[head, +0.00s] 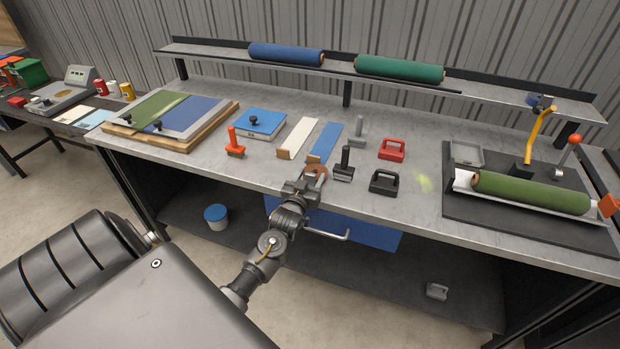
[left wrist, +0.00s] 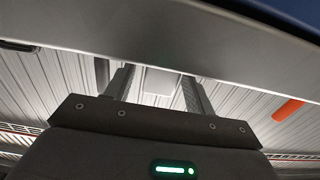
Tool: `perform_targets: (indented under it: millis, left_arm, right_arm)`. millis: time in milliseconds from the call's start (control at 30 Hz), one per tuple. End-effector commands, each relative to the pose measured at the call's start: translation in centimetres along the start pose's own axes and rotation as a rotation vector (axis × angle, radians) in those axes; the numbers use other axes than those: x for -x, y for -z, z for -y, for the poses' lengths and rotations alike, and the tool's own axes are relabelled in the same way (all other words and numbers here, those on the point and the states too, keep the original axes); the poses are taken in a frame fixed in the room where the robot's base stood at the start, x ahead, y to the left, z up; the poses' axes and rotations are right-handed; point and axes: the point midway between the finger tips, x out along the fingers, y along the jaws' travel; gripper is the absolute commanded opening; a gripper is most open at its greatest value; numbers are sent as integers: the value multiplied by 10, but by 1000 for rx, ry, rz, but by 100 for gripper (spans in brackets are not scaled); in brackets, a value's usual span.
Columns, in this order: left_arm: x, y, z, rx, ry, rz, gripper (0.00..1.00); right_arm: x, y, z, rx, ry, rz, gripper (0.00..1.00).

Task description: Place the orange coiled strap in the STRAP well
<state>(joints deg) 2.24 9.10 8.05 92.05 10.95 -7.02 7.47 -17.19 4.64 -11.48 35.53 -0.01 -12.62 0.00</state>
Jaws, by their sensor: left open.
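My left gripper (head: 309,179) is open at the front edge of the workbench, its fingers apart in the left wrist view (left wrist: 157,88). A small brownish-orange rounded thing (head: 317,169) lies at its fingertips in the head view and looks like the coiled strap. The gripper partly hides it, and I cannot tell whether it is between the fingers. No strap shows between the fingers in the left wrist view. I cannot read a STRAP label or make out that well. My right gripper is not in view.
A black stamp-like tool (head: 344,165) stands just right of the gripper, with a black-handled block (head: 384,182) beyond. A blue strip (head: 324,141) lies behind. A green roll (head: 530,194) lies in a tray at right.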

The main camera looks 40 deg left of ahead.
Motion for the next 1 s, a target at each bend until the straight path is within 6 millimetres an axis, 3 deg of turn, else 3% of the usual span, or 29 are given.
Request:
perform_targets:
  millis: [233,700,1000]
  left_arm:
    - [6,2,0,0,0,1,54]
    - [96,1,0,0,0,1,54]
    - [120,2,0,1,0,1,54]
  right_arm:
    - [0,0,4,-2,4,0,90]
    - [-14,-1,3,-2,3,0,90]
    - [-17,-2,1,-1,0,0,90]
